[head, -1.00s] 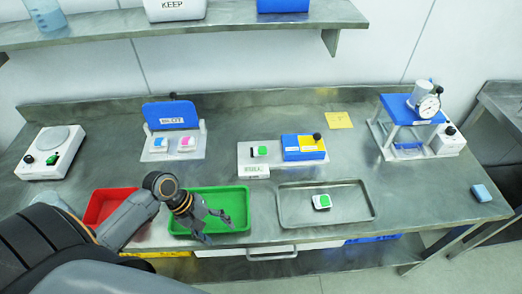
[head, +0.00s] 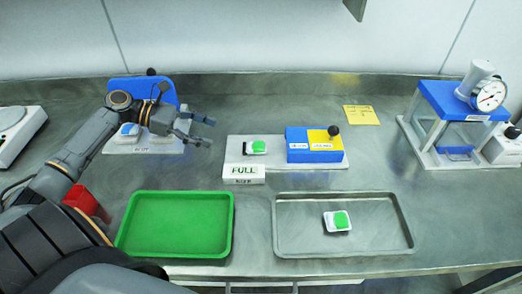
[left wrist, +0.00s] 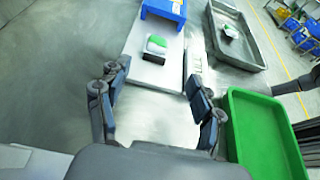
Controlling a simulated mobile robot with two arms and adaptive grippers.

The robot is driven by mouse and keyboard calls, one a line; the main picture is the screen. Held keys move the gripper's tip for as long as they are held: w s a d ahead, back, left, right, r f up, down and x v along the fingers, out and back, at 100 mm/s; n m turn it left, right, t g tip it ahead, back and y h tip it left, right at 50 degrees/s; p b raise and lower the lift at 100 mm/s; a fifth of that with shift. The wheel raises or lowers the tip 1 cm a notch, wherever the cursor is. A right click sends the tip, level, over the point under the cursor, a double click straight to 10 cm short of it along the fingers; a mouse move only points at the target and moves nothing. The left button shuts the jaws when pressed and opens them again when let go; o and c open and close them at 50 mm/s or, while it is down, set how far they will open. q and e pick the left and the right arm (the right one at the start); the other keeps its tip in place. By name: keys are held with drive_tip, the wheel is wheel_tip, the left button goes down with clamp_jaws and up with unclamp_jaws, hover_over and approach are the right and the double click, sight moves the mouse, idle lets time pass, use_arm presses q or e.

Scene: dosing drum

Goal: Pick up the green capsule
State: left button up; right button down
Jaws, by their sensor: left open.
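One green-topped capsule (head: 256,147) sits on the pale plate (head: 222,152) of the dosing station, left of the blue and yellow block. It also shows in the left wrist view (left wrist: 156,45), ahead of the fingers. A second green and white capsule (head: 338,221) lies in the metal tray (head: 285,245). My left gripper (head: 206,131) is open and empty, to the left of the capsule on the plate and apart from it. In the left wrist view its two fingers (left wrist: 155,102) are spread with bare bench between them. My right gripper is not in view.
A green tray (head: 176,224) stands at the front left, with a red bin (head: 86,203) beside it. A FULL sign (head: 243,174) stands in front of the plate. The blue and yellow block (head: 314,145) has a black knob. A gauge press (head: 452,105) stands right.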

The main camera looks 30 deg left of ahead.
sight(251, 144)
use_arm(q)
drive_tip(key=x, duration=0.3)
drive_tip(key=shift+s+d+r, duration=0.1)
drive_tip(key=shift+s+r, duration=0.05)
drive_tip(key=shift+r, duration=0.05)
drive_tip(key=x, duration=0.4)
drive_tip(key=shift+d+f+p, duration=0.1)
drive_tip(key=shift+p, duration=0.25)
drive_tip(key=shift+w+d+f, duration=0.25)
drive_tip(key=shift+w+d, duration=0.15)
drive_tip(key=shift+w, duration=0.05)
drive_tip(key=shift+w+d+f, duration=0.2)
drive_tip(key=shift+d, duration=0.05)
drive_tip(key=x, duration=0.4)
drive_tip(key=shift+w+a+f+p, duration=0.1)
drive_tip(key=shift+w+f+p, duration=0.05)
drive_tip(key=shift+f+p, duration=0.2)
drive_tip(key=shift+c, duration=0.6)
drive_tip(key=c, duration=0.8)
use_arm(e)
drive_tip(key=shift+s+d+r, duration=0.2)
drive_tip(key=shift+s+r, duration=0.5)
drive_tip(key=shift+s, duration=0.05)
